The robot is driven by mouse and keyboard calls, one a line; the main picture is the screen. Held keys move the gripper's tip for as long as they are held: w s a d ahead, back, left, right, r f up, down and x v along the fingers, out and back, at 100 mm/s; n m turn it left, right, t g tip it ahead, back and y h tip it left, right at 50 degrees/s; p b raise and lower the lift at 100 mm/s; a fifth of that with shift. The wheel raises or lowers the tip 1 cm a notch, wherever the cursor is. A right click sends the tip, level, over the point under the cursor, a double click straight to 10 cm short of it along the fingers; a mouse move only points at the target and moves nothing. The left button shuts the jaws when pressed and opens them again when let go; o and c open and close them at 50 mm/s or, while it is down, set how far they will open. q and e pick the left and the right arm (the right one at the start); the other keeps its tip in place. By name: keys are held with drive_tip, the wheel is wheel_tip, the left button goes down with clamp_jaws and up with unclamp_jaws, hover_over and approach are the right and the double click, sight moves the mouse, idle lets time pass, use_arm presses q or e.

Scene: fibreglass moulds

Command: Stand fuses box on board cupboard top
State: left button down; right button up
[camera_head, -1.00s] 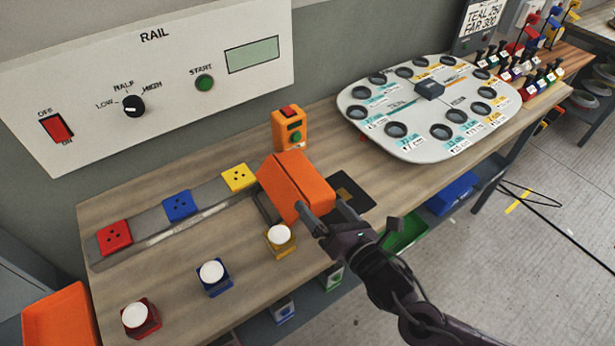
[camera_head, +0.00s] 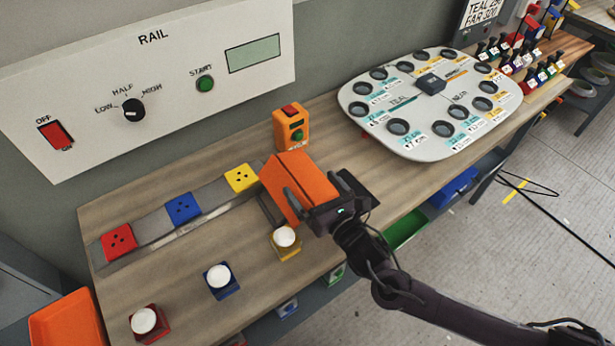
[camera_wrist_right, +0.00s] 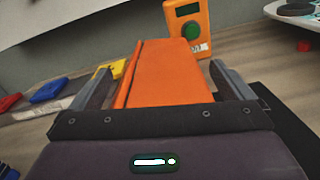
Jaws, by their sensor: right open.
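An orange box (camera_head: 291,172) with a slanted top stands on the bench, right of the yellow socket block. No label on it is readable, so I cannot tell whether it is the fuses box. It also shows in the wrist view (camera_wrist_right: 168,80). My right gripper (camera_head: 312,194) is open at the box's near right end. In the wrist view its fingers (camera_wrist_right: 160,78) lie on either side of the box; I cannot tell whether they touch it. No cupboard top is clearly identifiable; a pale cabinet marked RAIL (camera_head: 200,50) is at the wall. My left gripper is out of view.
An orange handheld unit (camera_head: 291,128) stands behind the box. Red, blue and yellow sockets (camera_head: 183,209) line a grey rail on the left. Several white-topped blocks (camera_head: 219,277) stand along the front. A pale oval board with cups (camera_head: 430,103) lies at right.

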drive_tip(key=shift+w+a, duration=0.1)
drive_tip(key=shift+w, duration=0.05)
drive_tip(key=shift+f, duration=0.1)
drive_tip(key=c, duration=1.3)
wheel_tip(320, 180, up, 20)
drive_tip(key=b, duration=0.3)
drive_tip(key=c, duration=0.4)
drive_tip(key=s+d+f+m+t+h, duration=0.1)
drive_tip(key=s+d+f+m+h, duration=0.1)
drive_tip(key=d+f+h, duration=0.3)
drive_tip(key=s+d+f+m+t+h, duration=0.2)
drive_tip(key=d+f, duration=0.4)
drive_tip(key=d, duration=0.7)
drive_tip(key=s+m+h, duration=0.1)
drive_tip(key=m+h, duration=0.1)
drive_tip(key=shift+s+d+f+m+h, duration=0.15)
drive_tip(key=shift+s+f+m+h, duration=0.15)
drive_tip(key=shift+s+h, duration=0.1)
